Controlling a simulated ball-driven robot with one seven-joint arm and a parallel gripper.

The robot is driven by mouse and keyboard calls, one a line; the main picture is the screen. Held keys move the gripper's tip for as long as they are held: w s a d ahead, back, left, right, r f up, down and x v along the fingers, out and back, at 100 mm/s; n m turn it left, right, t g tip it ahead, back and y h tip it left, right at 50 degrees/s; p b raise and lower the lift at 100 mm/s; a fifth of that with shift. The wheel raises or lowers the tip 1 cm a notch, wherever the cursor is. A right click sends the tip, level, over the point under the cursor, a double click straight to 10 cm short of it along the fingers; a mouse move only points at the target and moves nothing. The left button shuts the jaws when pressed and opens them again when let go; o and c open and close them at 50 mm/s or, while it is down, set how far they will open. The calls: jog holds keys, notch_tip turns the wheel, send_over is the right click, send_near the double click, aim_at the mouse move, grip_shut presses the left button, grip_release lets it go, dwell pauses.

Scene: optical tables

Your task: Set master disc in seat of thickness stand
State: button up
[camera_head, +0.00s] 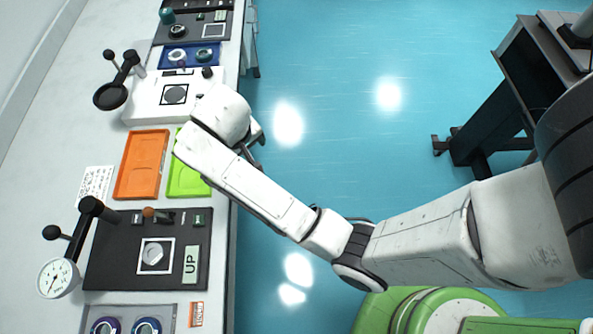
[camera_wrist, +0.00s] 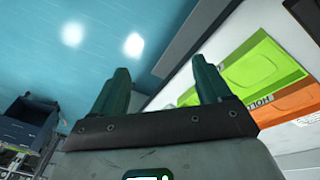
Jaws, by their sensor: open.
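My gripper (camera_wrist: 160,85) is open and empty in the wrist view, its two dark green fingers apart. In the head view its end (camera_head: 254,152) hangs at the bench's edge, partly hidden by my white wrist. A black stand (camera_head: 103,266) with a white dial gauge (camera_head: 58,278) lies on the near part of the bench. A pale grey disc (camera_head: 153,255) sits in its white-framed square, beside an "UP" label. A white stand (camera_head: 147,108) farther up has a dark-framed square seat (camera_head: 174,94). I cannot tell which is the thickness stand or whether the grey disc is the master disc.
An orange tray (camera_head: 141,165) and a green tray (camera_head: 190,183), partly behind my arm, look empty; the green one also shows in the wrist view (camera_wrist: 262,66). A blue tray (camera_head: 205,50) and a near tray (camera_head: 167,311) hold ring-shaped parts.

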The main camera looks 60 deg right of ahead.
jog(key=s+f+n+y, duration=0.2)
jog(key=s+f, duration=0.2)
jog(key=s, duration=1.7)
jog(key=shift+s+d+f+n, duration=0.15)
jog(key=shift+d+f+n, duration=0.05)
jog(key=shift+n, duration=0.2)
